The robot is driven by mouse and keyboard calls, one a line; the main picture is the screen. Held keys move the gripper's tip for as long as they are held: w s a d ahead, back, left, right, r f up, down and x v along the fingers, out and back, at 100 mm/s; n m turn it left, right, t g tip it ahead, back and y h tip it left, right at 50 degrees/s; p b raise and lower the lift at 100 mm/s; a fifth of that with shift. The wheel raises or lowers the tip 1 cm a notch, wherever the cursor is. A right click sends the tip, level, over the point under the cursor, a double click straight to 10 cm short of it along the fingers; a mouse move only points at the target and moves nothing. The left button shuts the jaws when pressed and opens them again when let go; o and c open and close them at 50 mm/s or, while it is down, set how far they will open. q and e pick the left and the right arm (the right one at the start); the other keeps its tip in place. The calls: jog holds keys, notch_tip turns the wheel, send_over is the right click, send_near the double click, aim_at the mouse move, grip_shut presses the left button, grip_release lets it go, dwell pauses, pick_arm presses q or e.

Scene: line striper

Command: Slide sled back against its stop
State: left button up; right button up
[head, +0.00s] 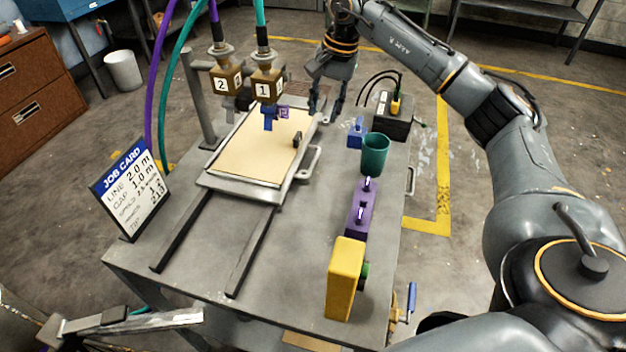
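The sled (238,186) is a grey metal tray carrying a tan sheet (255,150). It sits toward the far part of two dark rails (252,250), whose near ends are bare. A small dark block (297,139) stands on its right side, and a light bar handle (311,162) sticks out from its right edge. My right gripper (325,108) points down near the sled's far right corner. Its fingers are apart with nothing seen between them; I cannot tell whether it touches the sled. The stop cannot be made out.
Two numbered spray heads (267,84) with purple and teal hoses hang over the sled's far part. A green cup (375,154), purple block (360,205), yellow block (345,278) and black box (386,122) line the table's right side. A job card (131,190) stands at left.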

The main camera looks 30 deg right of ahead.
notch_tip(320, 180, down, 4)
jog(key=b, duration=0.2)
jog(key=p, duration=0.1)
send_near(312, 167)
jog(key=f, duration=0.5)
jog(key=w+a+f, duration=0.1)
jog(key=f, duration=0.1)
jog(key=shift+f, duration=0.35)
pick_arm(q)
notch_tip(312, 167, down, 2)
jog(key=shift+w+a+f, duration=0.1)
jog(key=shift+w, duration=0.05)
pick_arm(e)
jog(key=shift+c, duration=0.2)
grip_shut()
